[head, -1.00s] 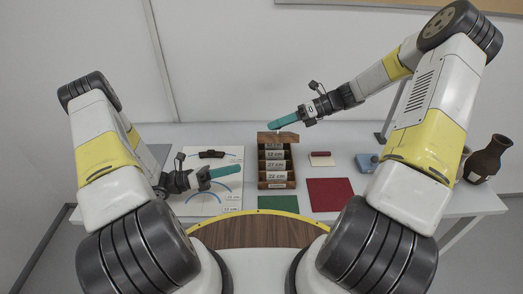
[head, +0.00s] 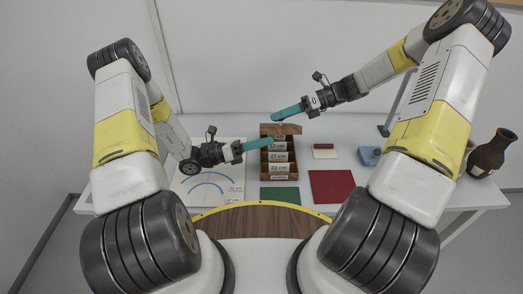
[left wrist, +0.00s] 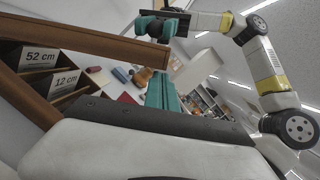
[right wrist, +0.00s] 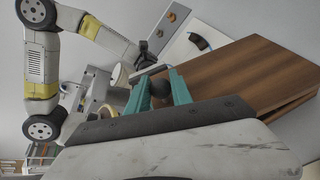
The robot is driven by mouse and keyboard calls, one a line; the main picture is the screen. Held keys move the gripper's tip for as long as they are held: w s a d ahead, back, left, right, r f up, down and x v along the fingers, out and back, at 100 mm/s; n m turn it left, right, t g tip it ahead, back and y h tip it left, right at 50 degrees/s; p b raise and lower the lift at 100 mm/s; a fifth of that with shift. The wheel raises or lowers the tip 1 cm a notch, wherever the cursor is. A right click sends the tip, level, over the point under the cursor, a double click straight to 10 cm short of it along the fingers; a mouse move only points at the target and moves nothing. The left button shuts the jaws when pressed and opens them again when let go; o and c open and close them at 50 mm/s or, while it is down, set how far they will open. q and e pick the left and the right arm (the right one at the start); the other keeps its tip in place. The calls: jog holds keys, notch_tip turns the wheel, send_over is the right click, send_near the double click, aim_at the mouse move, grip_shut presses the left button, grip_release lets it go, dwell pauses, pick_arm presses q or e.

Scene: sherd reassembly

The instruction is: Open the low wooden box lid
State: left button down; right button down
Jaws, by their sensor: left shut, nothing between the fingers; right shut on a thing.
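The low wooden box (head: 293,171) stands mid-table with its lid (head: 281,129) tilted up at the back. Labelled compartments show inside it, also in the left wrist view (left wrist: 40,57). My right gripper (head: 277,117) is shut on the lid's dark round knob (right wrist: 160,88), above the back of the box. The lid's broad brown face (right wrist: 235,70) fills much of the right wrist view. My left gripper (head: 269,144) is shut and empty, its tips over the box's left side near the raised lid. Its teal fingers (left wrist: 162,92) appear close to the lid's edge in the left wrist view; contact is unclear.
A card with a red-brown piece (head: 324,149), a blue object (head: 369,155) and a brown vase (head: 490,154) are to the right. A white sheet with blue arcs (head: 208,187) lies left.

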jog(key=shift+w+d, duration=0.1)
pick_arm(q)
jog(key=shift+w+r, duration=0.55)
jog(key=shift+r, duration=0.25)
pick_arm(e)
jog(key=shift+f, duration=0.2)
jog(key=c, duration=1.1)
grip_release()
jog(key=shift+s, duration=0.2)
jog(key=shift+c, duration=0.2)
